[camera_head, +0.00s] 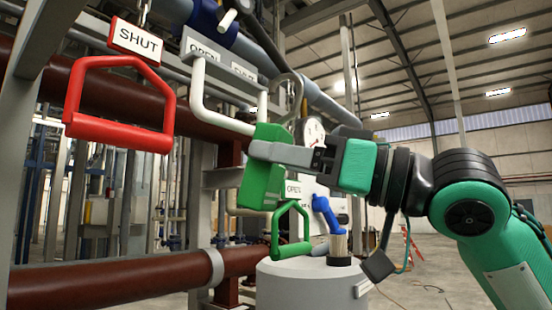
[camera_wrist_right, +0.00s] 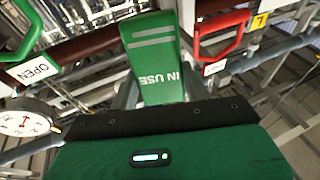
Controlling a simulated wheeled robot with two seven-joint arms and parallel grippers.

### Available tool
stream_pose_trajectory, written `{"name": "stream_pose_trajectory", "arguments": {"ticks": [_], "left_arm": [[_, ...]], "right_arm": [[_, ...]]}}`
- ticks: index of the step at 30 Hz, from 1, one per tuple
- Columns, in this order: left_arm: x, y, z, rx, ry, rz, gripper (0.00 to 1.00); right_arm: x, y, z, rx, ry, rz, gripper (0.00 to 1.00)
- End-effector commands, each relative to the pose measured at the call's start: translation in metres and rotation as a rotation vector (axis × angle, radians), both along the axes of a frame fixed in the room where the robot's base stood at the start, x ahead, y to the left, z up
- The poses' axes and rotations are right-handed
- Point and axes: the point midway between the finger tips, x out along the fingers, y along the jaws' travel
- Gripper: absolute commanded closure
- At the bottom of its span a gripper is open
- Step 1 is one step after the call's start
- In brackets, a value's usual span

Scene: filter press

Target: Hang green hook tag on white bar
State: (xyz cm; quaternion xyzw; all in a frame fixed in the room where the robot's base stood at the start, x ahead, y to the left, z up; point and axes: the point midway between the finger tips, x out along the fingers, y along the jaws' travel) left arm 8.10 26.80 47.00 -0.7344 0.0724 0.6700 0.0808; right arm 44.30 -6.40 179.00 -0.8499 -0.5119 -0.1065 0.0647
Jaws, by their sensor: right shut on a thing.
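The green hook tag (camera_head: 262,180) is a green block with a grey curved hook (camera_head: 297,88) rising from its top. My right gripper (camera_head: 277,153) comes in from the right and is shut on the tag's body. In the right wrist view the tag (camera_wrist_right: 157,65) stands between the fingers and reads "IN USE". The white bar (camera_head: 222,122) is a U-shaped handle hanging under an "OPEN" sign, just up and left of the tag. The hook shows beside the bar's right end; I cannot tell whether they touch. My left gripper is not in view.
A red handle (camera_head: 118,62) hangs from a "SHUT" sign (camera_head: 137,40) at left. A smaller green handle (camera_head: 292,249) hangs below the tag. A blue valve lever (camera_head: 328,213) and a grey tank (camera_head: 305,280) stand below right. Brown pipes run behind.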

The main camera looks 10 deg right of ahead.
Motion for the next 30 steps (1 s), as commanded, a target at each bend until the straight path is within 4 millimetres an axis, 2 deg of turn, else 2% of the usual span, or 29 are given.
{"name": "stream_pose_trajectory", "arguments": {"ticks": [8, 30], "left_arm": [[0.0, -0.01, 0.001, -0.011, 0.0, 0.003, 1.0], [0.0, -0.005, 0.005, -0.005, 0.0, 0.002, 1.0]], "right_arm": [[0.01, 0.011, 0.0, 0.0, 0.0, 0.002, 0.77], [0.042, 0.042, 0.0, -0.001, 0.0, 0.001, 0.77]]}}
